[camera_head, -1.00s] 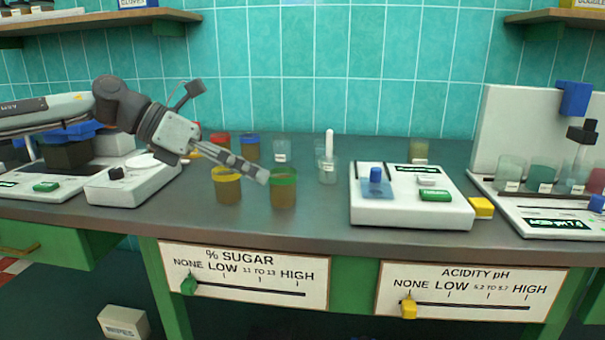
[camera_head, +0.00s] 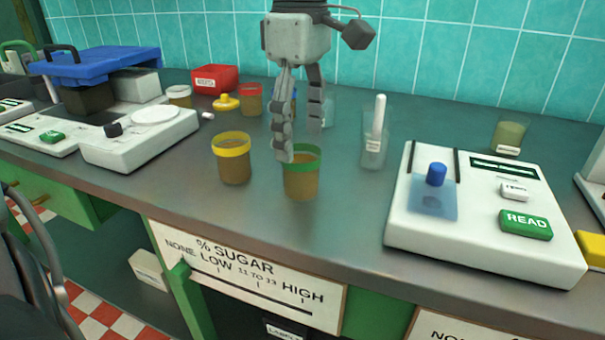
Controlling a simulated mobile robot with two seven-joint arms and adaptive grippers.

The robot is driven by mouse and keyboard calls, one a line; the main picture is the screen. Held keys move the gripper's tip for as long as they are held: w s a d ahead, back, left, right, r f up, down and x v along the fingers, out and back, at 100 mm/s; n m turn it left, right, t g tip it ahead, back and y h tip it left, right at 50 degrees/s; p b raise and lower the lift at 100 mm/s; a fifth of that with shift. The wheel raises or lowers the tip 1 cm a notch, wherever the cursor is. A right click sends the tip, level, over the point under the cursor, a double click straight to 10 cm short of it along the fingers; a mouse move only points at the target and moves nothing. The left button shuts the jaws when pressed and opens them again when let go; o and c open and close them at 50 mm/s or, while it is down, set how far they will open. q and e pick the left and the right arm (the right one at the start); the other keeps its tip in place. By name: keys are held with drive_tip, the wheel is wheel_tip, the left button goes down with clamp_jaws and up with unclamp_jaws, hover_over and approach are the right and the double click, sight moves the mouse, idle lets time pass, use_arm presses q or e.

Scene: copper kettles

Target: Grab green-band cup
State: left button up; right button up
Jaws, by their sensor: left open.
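The green-band cup (camera_head: 301,184) stands upright on the counter, brown inside with a green rim. My left gripper (camera_head: 300,140) comes down from above, fingers pointing down and spread apart, with nothing seen between them. One fingertip overlaps the back left of the green rim in the picture; I cannot tell whether it touches or reaches inside. The other finger hangs higher, behind the cup. A yellow-band cup (camera_head: 234,166) stands just left of the green-band cup. A red-band cup (camera_head: 251,100) stands farther back. A blue-rimmed cup is mostly hidden behind the gripper. My right gripper does not show.
A clear beaker (camera_head: 372,152) with a white rod stands right of the cup. A white reader device (camera_head: 480,215) with a green READ button fills the right. A white scale (camera_head: 140,140) and a red box (camera_head: 215,78) are at left. The counter's front edge lies close before the cup.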

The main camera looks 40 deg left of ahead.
sight(301, 150)
use_arm(q)
wheel_tip(301, 150, down, 3)
drive_tip(key=shift+f, duration=0.2)
drive_tip(key=shift+c, duration=0.2)
drive_tip(key=c, duration=1.2)
drive_tip(key=shift+c, duration=0.3)
drive_tip(key=shift+r, duration=0.15)
